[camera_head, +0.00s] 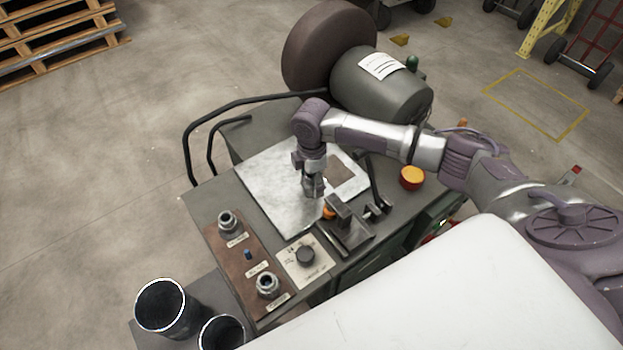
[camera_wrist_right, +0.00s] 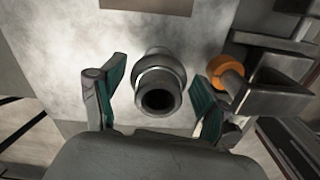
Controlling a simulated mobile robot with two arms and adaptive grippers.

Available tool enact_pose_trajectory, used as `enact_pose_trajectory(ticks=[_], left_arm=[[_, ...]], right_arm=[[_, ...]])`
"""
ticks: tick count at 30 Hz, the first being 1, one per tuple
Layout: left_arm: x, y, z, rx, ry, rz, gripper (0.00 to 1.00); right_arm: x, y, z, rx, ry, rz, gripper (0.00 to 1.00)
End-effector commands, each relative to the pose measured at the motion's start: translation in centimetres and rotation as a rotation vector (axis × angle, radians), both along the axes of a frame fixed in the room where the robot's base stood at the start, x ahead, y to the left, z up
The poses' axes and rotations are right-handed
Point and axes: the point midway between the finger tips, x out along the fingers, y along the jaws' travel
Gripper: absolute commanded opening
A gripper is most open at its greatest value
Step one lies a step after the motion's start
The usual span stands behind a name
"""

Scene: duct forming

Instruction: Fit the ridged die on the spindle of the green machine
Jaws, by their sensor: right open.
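My right gripper (camera_head: 314,192) points down over the pale plate (camera_head: 265,180) on top of the machine (camera_head: 215,205), whose side panel is dark green. In the right wrist view its two fingers (camera_wrist_right: 153,100) are open, one on each side of a grey, stepped, ring-shaped part (camera_wrist_right: 158,80) with a dark bore, apart from both. In the head view the gripper hides this part. I cannot tell whether it is the ridged die or the spindle's end. Two metal dies, one at the back (camera_head: 229,222) and one at the front (camera_head: 267,285), stand on a brown board. My left gripper is out of view.
A blue peg (camera_head: 248,255) stands between the two dies. An orange ring (camera_wrist_right: 225,72) and a dark metal block (camera_head: 345,232) are close beside the gripper. A knob panel (camera_head: 304,262), a yellow-orange button (camera_head: 411,178) and dark tubes (camera_head: 168,308) are nearby.

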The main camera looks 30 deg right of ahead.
Motion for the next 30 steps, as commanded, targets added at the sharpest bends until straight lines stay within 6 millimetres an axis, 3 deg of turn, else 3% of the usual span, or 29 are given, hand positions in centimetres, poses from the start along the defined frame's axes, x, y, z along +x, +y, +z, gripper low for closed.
enact_pose_trajectory(ticks=[16,21,30], left_arm=[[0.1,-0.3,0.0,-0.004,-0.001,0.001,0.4],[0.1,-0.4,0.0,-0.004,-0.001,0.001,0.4],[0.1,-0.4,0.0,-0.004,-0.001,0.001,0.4]], right_arm=[[0.2,0.0,10.2,0.001,-0.006,0.001,0.75],[0.1,0.0,11.5,0.002,-0.004,0.0,0.75],[0.1,0.0,11.8,0.001,-0.003,0.0,0.75]])
